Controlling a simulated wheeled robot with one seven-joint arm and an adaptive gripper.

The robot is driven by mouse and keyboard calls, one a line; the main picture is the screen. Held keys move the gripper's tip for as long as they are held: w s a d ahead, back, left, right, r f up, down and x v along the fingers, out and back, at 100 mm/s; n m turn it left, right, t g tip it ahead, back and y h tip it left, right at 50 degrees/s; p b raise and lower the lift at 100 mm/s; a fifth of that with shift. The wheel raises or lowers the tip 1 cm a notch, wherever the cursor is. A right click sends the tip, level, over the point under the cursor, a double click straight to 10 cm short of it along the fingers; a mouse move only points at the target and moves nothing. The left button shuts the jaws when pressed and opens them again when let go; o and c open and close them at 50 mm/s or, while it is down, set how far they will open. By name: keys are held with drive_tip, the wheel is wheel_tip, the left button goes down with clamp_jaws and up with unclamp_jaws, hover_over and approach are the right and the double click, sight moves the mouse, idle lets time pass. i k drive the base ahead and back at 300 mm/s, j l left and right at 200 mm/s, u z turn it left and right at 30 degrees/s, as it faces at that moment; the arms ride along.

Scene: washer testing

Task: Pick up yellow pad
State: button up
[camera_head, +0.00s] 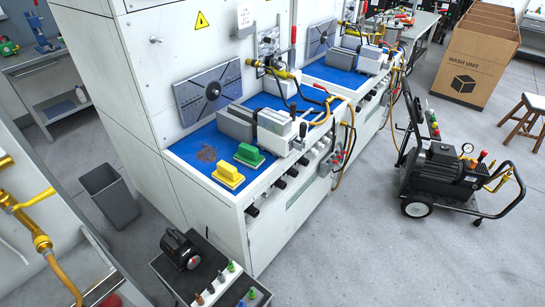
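The yellow pad (228,177) is a small block with a raised middle. It lies near the front left edge of the blue work surface (196,150) on the white test bench (222,221). A green pad (249,155) of similar shape lies just behind it to the right, with a small gap between them. Nothing covers the yellow pad from above. My gripper does not show in this view.
A grey block (236,123) and a clamp fixture (277,132) stand behind the pads. A dark cart (208,270), a grey bin (109,196) and a pressure washer (441,170) stand on the floor.

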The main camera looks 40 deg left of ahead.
sight(226, 174)
drive_tip(key=i+u, duration=0.3)
drive_tip(key=i, duration=0.15)
drive_tip(key=i+l+u, duration=0.1)
drive_tip(key=i+u, duration=0.25)
drive_tip(key=i+l+u, duration=0.3)
drive_tip(key=i, duration=0.2)
drive_tip(key=i+u, duration=0.15)
drive_tip(key=u, duration=0.3)
drive_tip(key=i+j+u, duration=0.1)
drive_tip(key=u, duration=0.35)
drive_tip(key=i+u, duration=0.15)
drive_tip(key=u, duration=0.3)
drive_tip(key=i+l+u, duration=0.1)
drive_tip(key=u, duration=0.35)
drive_tip(key=i+l+u, duration=0.1)
drive_tip(key=u, duration=0.3)
drive_tip(key=i+l+u, duration=0.15)
drive_tip(key=u, duration=0.2)
drive_tip(key=i+l+u, duration=0.2)
drive_tip(key=u, duration=0.15)
drive_tip(key=i, duration=0.05)
